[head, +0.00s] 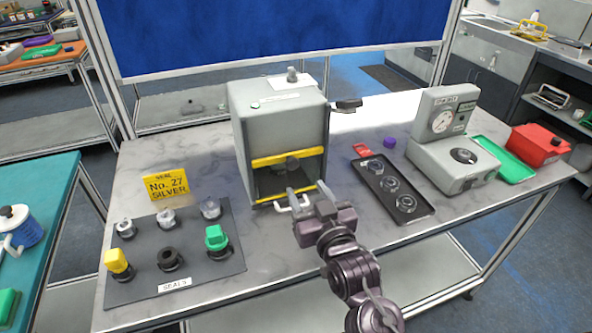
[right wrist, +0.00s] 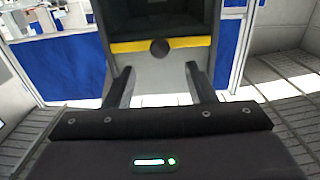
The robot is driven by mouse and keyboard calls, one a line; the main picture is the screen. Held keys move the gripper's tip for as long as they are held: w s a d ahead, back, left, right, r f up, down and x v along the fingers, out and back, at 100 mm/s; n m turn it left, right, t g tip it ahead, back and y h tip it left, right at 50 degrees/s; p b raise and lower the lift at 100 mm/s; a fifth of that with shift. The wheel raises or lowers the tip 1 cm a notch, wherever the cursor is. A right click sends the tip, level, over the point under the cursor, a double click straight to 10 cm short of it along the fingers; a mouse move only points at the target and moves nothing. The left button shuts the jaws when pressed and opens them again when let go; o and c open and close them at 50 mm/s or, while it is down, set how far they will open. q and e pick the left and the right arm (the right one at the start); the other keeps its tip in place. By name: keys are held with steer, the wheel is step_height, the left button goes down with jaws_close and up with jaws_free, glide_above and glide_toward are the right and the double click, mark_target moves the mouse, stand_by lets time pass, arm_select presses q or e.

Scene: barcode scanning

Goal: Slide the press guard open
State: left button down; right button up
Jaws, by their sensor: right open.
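The grey press (head: 252,147) stands at the middle of the table. A yellow bar (head: 270,160) crosses the upper part of its front opening, and a yellow edge runs along the bottom. A white U-shaped handle (head: 281,208) shows low at the front, partly behind my fingers. My right gripper (head: 307,193) is open and empty just in front of the press, pointing at it. In the right wrist view the yellow bar (right wrist: 190,42) and a round dark knob (right wrist: 159,48) show beyond and between the fingers (right wrist: 157,77). My left gripper is out of view.
A dark mat (head: 205,262) with several seals lies left, behind it a yellow sign (head: 166,184). A black tray (head: 409,206) with round parts lies right of the press. Further right are a grey gauge device (head: 432,163), a green tray (head: 508,163) and a red box (head: 535,145).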

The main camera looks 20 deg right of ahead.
mark_target(293, 165)
steer(key=w+p, duration=0.2)
steer(key=w, duration=0.6)
steer(key=shift+a+r, duration=0.1)
steer(key=shift+s, duration=0.1)
jaws_close()
steer(key=shift+r, duration=0.1)
